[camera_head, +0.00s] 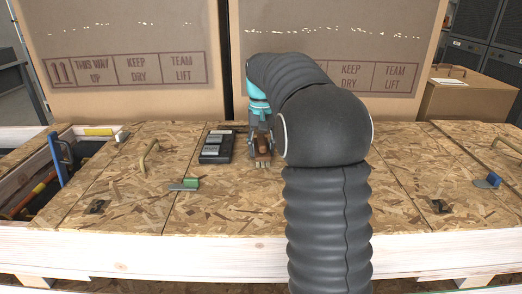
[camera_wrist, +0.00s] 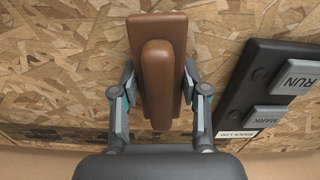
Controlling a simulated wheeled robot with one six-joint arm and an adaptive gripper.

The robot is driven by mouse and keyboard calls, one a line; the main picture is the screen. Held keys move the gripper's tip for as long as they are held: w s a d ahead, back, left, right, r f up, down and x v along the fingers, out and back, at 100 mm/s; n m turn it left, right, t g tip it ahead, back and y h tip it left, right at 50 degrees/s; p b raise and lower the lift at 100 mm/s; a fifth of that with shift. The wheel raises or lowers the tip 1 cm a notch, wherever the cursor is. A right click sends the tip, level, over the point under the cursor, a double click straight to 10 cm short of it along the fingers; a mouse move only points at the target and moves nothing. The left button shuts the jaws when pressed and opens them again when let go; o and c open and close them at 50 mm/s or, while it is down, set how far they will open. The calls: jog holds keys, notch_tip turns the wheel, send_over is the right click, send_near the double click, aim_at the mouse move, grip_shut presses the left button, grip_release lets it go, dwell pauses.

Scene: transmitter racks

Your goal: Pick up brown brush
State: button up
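The brown brush (camera_wrist: 158,75) lies between the two fingers of my gripper (camera_wrist: 159,80) in the wrist view. It has a wide flat back with a raised, narrower grip along it. The fingertips lean inward against its two long sides, and the gripper looks shut on it. In the head view the brush (camera_head: 263,147) is at the table's middle, just right of the black panel, with pale bristles at its near end. My gripper (camera_head: 261,130) comes down over its far end. I cannot tell whether the brush touches the board.
A black panel (camera_head: 216,147) with grey RUN and MARK blocks lies close beside the brush, also in the wrist view (camera_wrist: 268,88). A green-ended piece (camera_head: 190,184), brass handles (camera_head: 149,156) and a blue-ended piece (camera_head: 488,181) are spread about. Large cartons (camera_head: 125,60) stand behind.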

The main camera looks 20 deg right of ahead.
jog(key=shift+c, duration=0.2)
jog(key=shift+r, duration=0.6)
jog(key=r, duration=0.2)
jog(key=d+r+p, duration=0.1)
jog(key=shift+r, duration=0.35)
jog(key=d+r+p, duration=0.2)
jog(key=d+r, duration=0.4)
jog(key=d, duration=0.4)
jog(key=shift+s+d+p, duration=0.25)
jog(key=shift+d+p, duration=0.05)
jog(key=shift+p, duration=0.1)
jog(key=o, duration=0.4)
jog(key=shift+c, duration=1.3)
jog(key=shift+d, duration=0.1)
